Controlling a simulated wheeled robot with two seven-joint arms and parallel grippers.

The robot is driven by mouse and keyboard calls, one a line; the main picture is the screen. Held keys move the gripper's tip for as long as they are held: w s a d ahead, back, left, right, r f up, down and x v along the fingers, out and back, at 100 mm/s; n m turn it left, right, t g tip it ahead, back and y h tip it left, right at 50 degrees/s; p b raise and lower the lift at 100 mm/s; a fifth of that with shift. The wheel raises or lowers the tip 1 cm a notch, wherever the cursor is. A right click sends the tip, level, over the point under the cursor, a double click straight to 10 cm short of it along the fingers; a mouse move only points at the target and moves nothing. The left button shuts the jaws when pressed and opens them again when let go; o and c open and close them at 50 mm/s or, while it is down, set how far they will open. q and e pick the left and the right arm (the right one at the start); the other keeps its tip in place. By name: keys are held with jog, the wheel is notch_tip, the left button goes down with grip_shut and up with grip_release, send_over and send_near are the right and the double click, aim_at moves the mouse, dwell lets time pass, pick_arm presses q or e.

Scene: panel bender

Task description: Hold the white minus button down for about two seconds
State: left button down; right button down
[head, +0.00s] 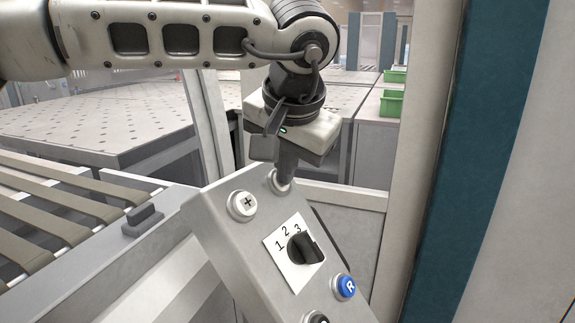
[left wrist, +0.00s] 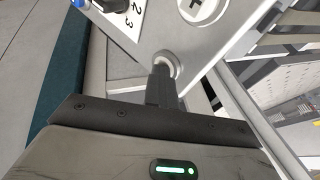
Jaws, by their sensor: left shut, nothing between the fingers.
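The grey control panel (head: 235,240) stands tilted in the middle of the head view. My left gripper (head: 283,178) is shut and empty, its fingertips at the white button (head: 272,187) at the panel's top right corner. The fingers cover most of that button, so its minus mark is hidden. In the left wrist view the fingertips (left wrist: 162,66) meet the button's pale ring (left wrist: 173,58). They look in contact, but I cannot tell how far the button is pressed. The white plus button (head: 242,205) is to the left, uncovered. My right gripper is not in view.
Below on the panel are a black selector knob (head: 304,249) marked 1, 2, 3, a blue R button (head: 344,286) and a dark button (head: 318,318) at the picture edge. A pale machine post (head: 420,140) with a teal strip (head: 480,150) stands close on the right.

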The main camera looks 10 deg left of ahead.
pick_arm(q)
jog(key=shift+w+a+f, duration=0.1)
jog(key=shift+a+f, duration=0.1)
jog(key=shift+a, duration=0.1)
